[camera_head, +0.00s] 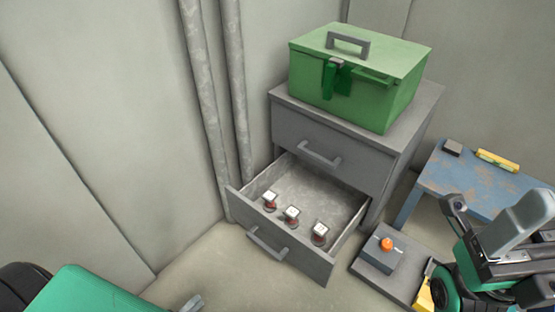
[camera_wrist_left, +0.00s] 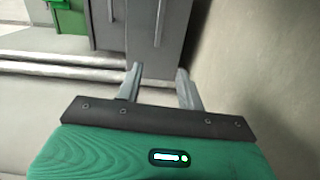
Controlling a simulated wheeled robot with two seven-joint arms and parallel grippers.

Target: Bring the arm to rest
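My left gripper (camera_head: 190,303) shows at the bottom left of the head view, with a green housing and grey fingers cut off by the lower edge. In the left wrist view its two fingers (camera_wrist_left: 160,88) stand apart with nothing between them, so it is open and empty. It is over bare floor, left of the grey cabinet (camera_head: 325,128) and its drawer. Dark and grey parts of my right arm (camera_head: 500,250) fill the lower right of the head view; I cannot tell the state of its gripper.
The pulled-out drawer (camera_head: 285,250) holds three small white-topped items (camera_head: 292,214). A green case (camera_head: 355,80) stands on the cabinet. A blue table (camera_head: 450,180) and a grey box with an orange button (camera_head: 386,244) are at right. Pipes (camera_head: 205,90) run along the wall at left.

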